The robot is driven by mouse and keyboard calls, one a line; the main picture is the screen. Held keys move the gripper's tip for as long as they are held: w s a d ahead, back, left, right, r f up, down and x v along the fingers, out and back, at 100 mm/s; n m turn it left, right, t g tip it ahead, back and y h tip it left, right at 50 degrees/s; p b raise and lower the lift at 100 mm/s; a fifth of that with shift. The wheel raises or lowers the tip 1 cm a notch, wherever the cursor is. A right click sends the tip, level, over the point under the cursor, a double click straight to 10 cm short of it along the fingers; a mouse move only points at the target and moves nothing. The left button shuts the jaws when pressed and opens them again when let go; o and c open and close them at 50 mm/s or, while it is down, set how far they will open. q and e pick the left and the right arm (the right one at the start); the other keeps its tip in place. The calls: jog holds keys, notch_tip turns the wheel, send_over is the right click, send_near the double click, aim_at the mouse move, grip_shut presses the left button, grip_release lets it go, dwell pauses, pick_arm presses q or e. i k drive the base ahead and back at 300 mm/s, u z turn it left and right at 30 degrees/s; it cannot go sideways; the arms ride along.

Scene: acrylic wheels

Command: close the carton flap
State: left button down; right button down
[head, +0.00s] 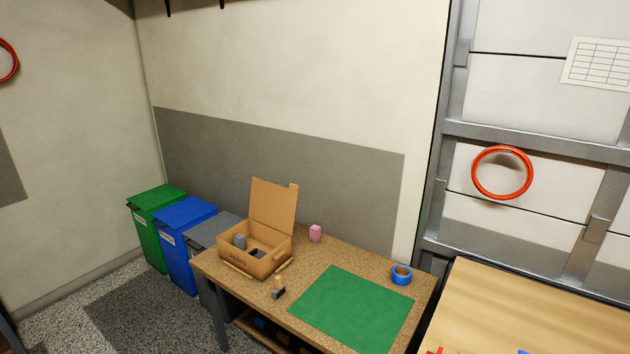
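The carton (258,264) is an open brown cardboard box on the left part of the cork-topped table (325,262). Its flap (273,204) stands up from the carton's back edge, tilted slightly backward. A rounded grey item (240,241) and a dark item (258,253) lie inside the carton. Neither of my grippers shows in the head view.
A green mat (353,308) covers the table's front right. Green (153,230), blue (183,243) and grey bins stand left of the table.

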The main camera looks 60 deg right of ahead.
aim_at(274, 206)
jog(key=z, duration=0.5)
jog(key=i, duration=1.4)
jog(key=z, duration=1.8)
jog(key=i, duration=0.8)
jog(key=z, duration=0.95)
